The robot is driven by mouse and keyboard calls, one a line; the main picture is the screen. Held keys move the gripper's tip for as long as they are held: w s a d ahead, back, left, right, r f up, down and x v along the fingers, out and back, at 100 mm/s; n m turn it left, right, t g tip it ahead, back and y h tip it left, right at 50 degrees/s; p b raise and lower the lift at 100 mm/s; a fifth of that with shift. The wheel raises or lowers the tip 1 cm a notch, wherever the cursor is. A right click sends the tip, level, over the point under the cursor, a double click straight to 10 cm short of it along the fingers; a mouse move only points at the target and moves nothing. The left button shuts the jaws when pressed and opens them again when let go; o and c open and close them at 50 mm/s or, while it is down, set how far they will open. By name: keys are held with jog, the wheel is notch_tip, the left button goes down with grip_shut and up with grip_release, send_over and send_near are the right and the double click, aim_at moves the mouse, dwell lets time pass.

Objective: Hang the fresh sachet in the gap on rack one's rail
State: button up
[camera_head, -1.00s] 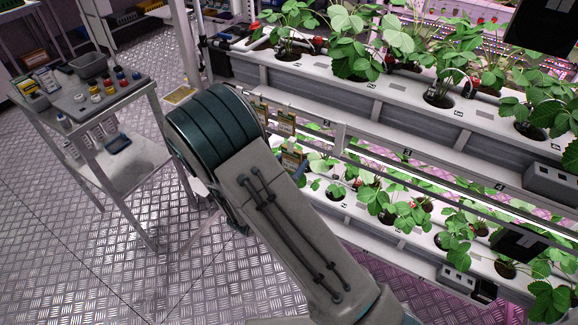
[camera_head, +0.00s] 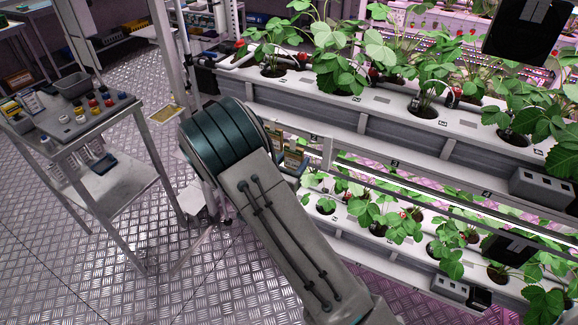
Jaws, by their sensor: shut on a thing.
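Rack one's rail (camera_head: 400,168) runs below the upper grey planting trough, sloping down to the right. Small orange-and-white sachets (camera_head: 294,158) show at its left end, just right of my arm, and are partly covered by it. My arm covers the nearby part of the rail, so I cannot make out the gap. My gripper does not show; my arm's large dark joint and forearm fill the middle of the view. The fresh sachet cannot be told apart here.
Strawberry plants (camera_head: 430,75) grow in the upper trough (camera_head: 400,130), with a lower planted trough (camera_head: 395,262) beneath. A metal cart (camera_head: 75,130) with a grey bin (camera_head: 72,85) and small jars stands at left.

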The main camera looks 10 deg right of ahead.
jog(key=b+x, duration=0.1)
jog(key=x, duration=0.6)
jog(key=shift+f, duration=0.4)
dwell(0.3)
jog(key=o, duration=0.8)
jog(key=shift+o, duration=0.2)
jog(key=shift+s+a, duration=0.1)
jog(key=shift+s, duration=0.05)
